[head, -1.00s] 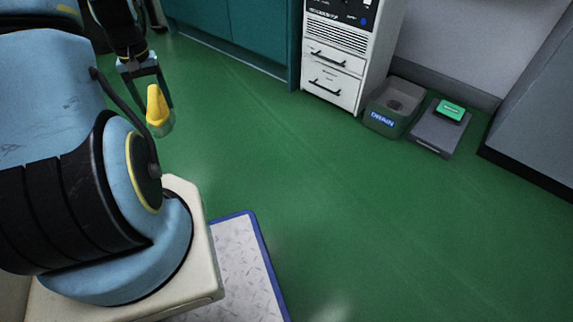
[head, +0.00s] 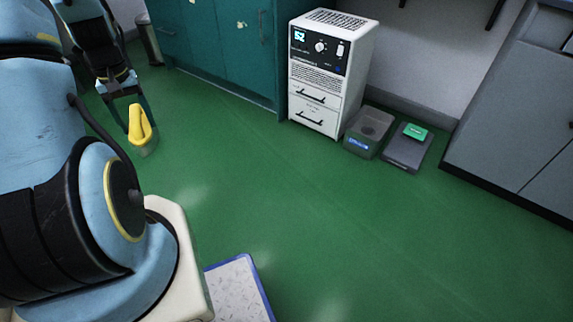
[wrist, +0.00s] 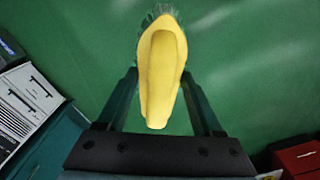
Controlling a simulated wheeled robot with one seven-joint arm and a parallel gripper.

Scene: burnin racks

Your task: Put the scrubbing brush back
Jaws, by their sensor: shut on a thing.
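The scrubbing brush (head: 140,124) has a yellow handle and pale, translucent bristles. My gripper (head: 132,108) is shut on it, holding it above the green floor at the left of the head view. In the wrist view the brush (wrist: 160,70) lies between the two dark fingers of my gripper (wrist: 161,90), its yellow back towards the camera and bristles showing at its far end. A grey bin marked DRAIN (head: 351,143) stands on the floor at the right, apart from the brush. Beside it is a dark grey flat unit (head: 400,157) with a green block (head: 415,132) on it.
A white cabinet with a display and drawers (head: 325,75) stands behind the bin. Teal cupboards (head: 215,45) line the back left, grey cupboards (head: 520,110) the right. A blue-edged mat (head: 238,285) lies near my base. The green floor between is clear. A red box (wrist: 298,160) shows in the wrist view.

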